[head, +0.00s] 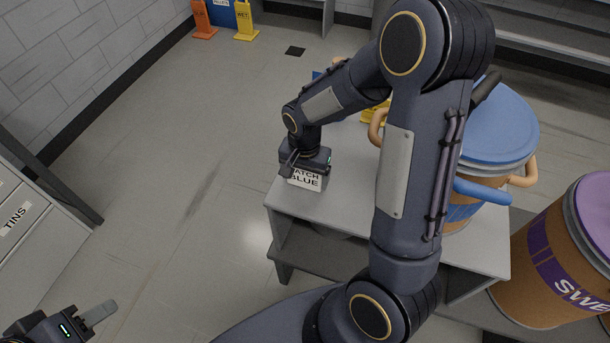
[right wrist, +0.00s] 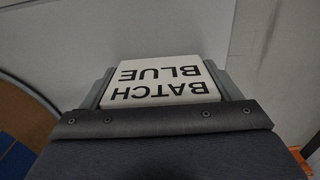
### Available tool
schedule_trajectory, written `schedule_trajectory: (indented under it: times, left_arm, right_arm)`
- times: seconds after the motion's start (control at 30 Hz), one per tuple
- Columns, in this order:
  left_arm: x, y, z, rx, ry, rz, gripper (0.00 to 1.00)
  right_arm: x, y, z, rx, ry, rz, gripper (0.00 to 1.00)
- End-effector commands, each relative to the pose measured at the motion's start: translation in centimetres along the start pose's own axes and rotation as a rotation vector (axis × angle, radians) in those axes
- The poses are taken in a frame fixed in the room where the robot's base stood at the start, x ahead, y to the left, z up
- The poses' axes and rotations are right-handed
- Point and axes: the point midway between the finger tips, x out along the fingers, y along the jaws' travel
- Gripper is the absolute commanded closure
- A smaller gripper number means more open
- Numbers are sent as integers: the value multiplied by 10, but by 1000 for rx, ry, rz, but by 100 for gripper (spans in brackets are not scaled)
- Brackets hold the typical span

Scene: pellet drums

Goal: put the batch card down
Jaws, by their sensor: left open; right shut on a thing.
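The batch card (head: 307,181) is a white block printed "BATCH BLUE". It is at the left end of the grey table (head: 345,210) in the head view, partly covered by my right gripper (head: 303,168). In the right wrist view the card (right wrist: 158,80) sits between the two fingers of my right gripper (right wrist: 162,88), which is shut on it. I cannot tell whether the card touches the table top. My left gripper (head: 95,318) is open and empty at the bottom left, over the floor, only partly in view.
A drum with a blue lid (head: 495,125) and tan handles stands on the table, partly behind my right arm. A purple-lidded drum (head: 565,260) stands at the right. A cabinet labelled "TINS" (head: 25,225) is at the left. Orange (head: 202,18) and yellow (head: 245,20) floor signs stand far back.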

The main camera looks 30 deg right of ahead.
Motion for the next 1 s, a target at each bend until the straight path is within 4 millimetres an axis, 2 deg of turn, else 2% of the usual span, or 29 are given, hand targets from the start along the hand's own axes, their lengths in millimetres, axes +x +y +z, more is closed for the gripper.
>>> schedule_trajectory:
  times: [0.37,0.4,0.53,0.73,0.87,1.0]
  left_arm:
    - [3,-2,2,0,0,0,59]
    - [3,-2,2,0,0,0,59]
    - [2,-1,1,0,0,0,59]
    - [2,-1,1,0,0,0,59]
    - [-1,0,-1,0,0,0,59]
    - [-4,2,-2,0,0,0,59]
  right_arm:
    - [6,0,0,0,1,-2,39]
    - [6,0,0,0,1,-2,16]
    - [5,0,0,0,1,-2,0]
    - [4,0,0,0,1,-2,0]
    - [-4,-1,-1,1,2,-3,0]
    - [-28,-2,-1,1,4,-7,0]
